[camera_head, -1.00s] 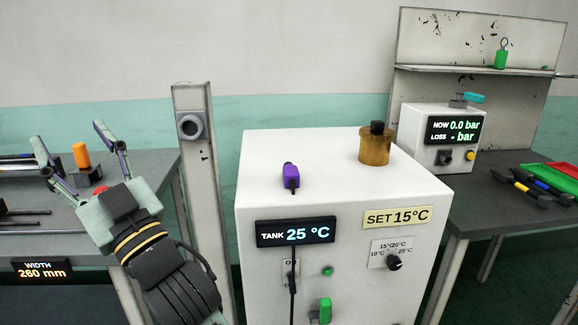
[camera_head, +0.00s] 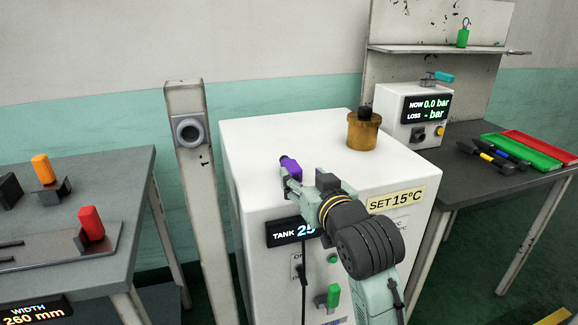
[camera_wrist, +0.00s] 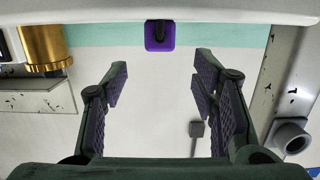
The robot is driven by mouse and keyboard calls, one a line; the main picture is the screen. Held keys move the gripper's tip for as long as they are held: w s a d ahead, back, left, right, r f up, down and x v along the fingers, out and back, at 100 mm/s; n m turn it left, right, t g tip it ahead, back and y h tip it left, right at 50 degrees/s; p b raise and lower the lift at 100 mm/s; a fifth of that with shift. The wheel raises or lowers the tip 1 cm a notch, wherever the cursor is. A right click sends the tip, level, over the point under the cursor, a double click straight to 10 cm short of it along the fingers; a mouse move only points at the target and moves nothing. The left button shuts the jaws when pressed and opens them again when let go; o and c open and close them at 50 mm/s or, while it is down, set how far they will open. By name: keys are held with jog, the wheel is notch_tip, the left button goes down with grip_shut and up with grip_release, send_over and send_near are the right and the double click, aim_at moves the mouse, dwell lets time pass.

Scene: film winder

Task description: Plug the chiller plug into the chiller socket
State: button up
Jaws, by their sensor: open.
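The purple chiller plug (camera_head: 290,168) sits on the top of the white chiller (camera_head: 240,135), near its front edge. In the wrist view the plug (camera_wrist: 161,35) shows at the top centre, beyond and between my fingers. My gripper (camera_head: 303,186) is open and empty, at the chiller's front top edge beside the plug; I cannot tell whether it touches. Its two spread fingers show in the wrist view (camera_wrist: 160,75). The round grey socket (camera_head: 188,130) is on the post left of the chiller, and shows at the lower right of the wrist view (camera_wrist: 290,137). Nothing is plugged into it.
A brass pot (camera_head: 362,132) with a black knob stands on the chiller's back right. The grey post (camera_head: 205,200) stands between the chiller and the left bench (camera_head: 110,170). A right bench (camera_head: 440,165) holds a pressure box and trays. My arm hides part of the tank display.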

aim_at(290, 163)
jog(key=p+x, duration=0.3)
jog(key=x, duration=0.7)
jog(key=shift+w+a, duration=0.1)
jog(key=shift+w, duration=0.15)
grip_shut()
dwell(0.4)
